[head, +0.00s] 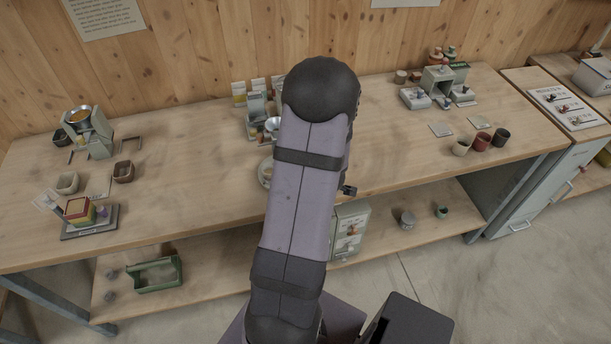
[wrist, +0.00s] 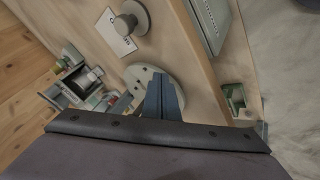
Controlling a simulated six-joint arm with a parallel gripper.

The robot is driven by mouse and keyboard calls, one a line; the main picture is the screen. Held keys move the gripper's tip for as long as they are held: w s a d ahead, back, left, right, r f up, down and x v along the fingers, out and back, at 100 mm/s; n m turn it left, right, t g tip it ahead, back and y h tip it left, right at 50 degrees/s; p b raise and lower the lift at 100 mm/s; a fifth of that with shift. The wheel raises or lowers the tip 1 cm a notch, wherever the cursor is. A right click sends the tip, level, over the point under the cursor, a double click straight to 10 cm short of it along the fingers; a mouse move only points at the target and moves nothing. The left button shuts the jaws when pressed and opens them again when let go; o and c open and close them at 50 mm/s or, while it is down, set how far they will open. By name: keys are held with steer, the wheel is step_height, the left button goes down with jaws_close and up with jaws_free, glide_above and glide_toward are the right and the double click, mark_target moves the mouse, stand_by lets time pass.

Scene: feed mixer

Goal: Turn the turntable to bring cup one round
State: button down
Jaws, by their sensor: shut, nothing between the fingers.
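The turntable (wrist: 139,76) is a pale round disc with small dark marks, on the bench in the wrist view. In the head view only its left edge (head: 264,174) shows, beside my arm, which hides the rest. My gripper (wrist: 161,82) is shut and empty, its blue-grey fingers overlapping the disc in the wrist view. I cannot tell whether they touch it. My arm mostly hides the gripper in the head view. No cup that I can identify as cup one shows on the visible part of the disc.
A dispenser machine (wrist: 78,82) stands close beside the disc. A grey knob (wrist: 131,22) sits by a printed white card (wrist: 112,36). Beige, red and dark cups (head: 482,141) stand at the right of the bench. The bench's front edge is near the disc.

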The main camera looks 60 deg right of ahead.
steer(key=shift+w+d+p, duration=0.15)
steer(key=shift+d+p, duration=0.2)
steer(key=shift+d, duration=0.6)
steer(key=shift+d+p, duration=0.9)
steer(key=shift+d, duration=0.1)
stand_by(0.5)
steer(key=shift+d+r, duration=0.1)
steer(key=shift+d, duration=0.05)
steer(key=shift+w+d+p, duration=0.25)
steer(key=shift+d+p, duration=0.65)
steer(key=shift+w+d+p, duration=0.4)
steer(key=shift+d+p, duration=0.2)
steer(key=shift+d, duration=0.1)
steer(key=shift+w+d+p, duration=0.4)
steer(key=shift+d+p, duration=0.15)
steer(key=shift+d, duration=0.15)
steer(key=shift+w+d+p, duration=0.55)
steer(key=shift+w+d, duration=0.1)
steer(key=shift+w, duration=0.05)
steer(key=shift+w, duration=0.1)
